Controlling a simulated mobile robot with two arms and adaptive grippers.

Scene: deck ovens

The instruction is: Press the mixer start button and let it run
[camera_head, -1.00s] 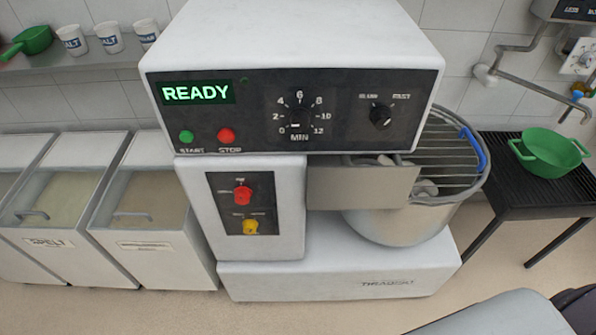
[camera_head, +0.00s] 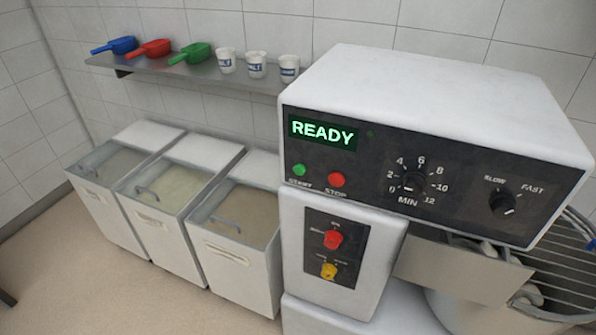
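The white mixer (camera_head: 440,95) stands at the right of the head view. Its display (camera_head: 322,132) reads READY in green. The green start button (camera_head: 299,170) is at the lower left of the black panel, with the red stop button (camera_head: 337,180) just right of it. The minutes dial (camera_head: 414,183) is in the middle of the panel and the slow/fast knob (camera_head: 502,203) is at its right. Below are a red switch (camera_head: 333,239) and a yellow switch (camera_head: 328,270). The bowl is partly cut off under a wire guard (camera_head: 565,265). Neither gripper shows.
Several ingredient bins (camera_head: 232,240) with clear lids stand left of the mixer. A wall shelf (camera_head: 190,77) above holds blue, red and green scoops and three white cups. The floor (camera_head: 90,285) in front of the bins is clear.

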